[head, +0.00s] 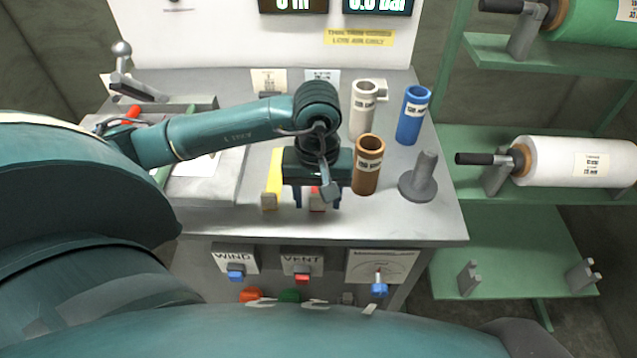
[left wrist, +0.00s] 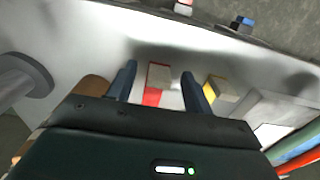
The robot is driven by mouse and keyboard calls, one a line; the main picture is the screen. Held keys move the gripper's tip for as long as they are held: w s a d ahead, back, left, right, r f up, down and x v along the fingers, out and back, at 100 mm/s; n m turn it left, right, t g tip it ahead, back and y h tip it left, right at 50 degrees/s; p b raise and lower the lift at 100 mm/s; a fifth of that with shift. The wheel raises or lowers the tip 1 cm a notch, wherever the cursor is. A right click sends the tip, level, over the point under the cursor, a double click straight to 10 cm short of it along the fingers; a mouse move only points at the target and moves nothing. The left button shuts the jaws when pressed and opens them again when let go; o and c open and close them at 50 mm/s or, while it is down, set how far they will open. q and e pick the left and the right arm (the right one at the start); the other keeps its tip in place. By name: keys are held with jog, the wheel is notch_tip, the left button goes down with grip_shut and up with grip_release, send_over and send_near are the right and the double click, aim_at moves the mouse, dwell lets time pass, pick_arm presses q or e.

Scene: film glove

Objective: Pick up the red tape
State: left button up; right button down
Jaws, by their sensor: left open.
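The red tape (left wrist: 152,97), a red strip with a tan block at one end, lies on the grey bench top in the left wrist view. It also shows in the head view (head: 316,205), partly hidden under my left gripper. My left gripper (head: 316,199) points down over it with its dark blue fingers open. In the left wrist view the fingers (left wrist: 159,74) stand on either side of the red tape, with gaps. Whether the fingertips reach the bench is hard to tell. My right gripper is not in view.
A yellow tape (head: 272,180) lies just left of my left gripper. A brown cylinder (head: 368,165) stands close on its right, with a white cylinder (head: 362,112), a blue cylinder (head: 412,115) and a grey peg on a round base (head: 420,178) beyond. Green shelves (head: 480,150) stand at the right.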

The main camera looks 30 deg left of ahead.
pick_arm(q)
jog(key=shift+f, duration=0.2)
jog(key=c, duration=1.1)
jog(key=shift+o, duration=0.2)
jog(key=shift+r, duration=0.15)
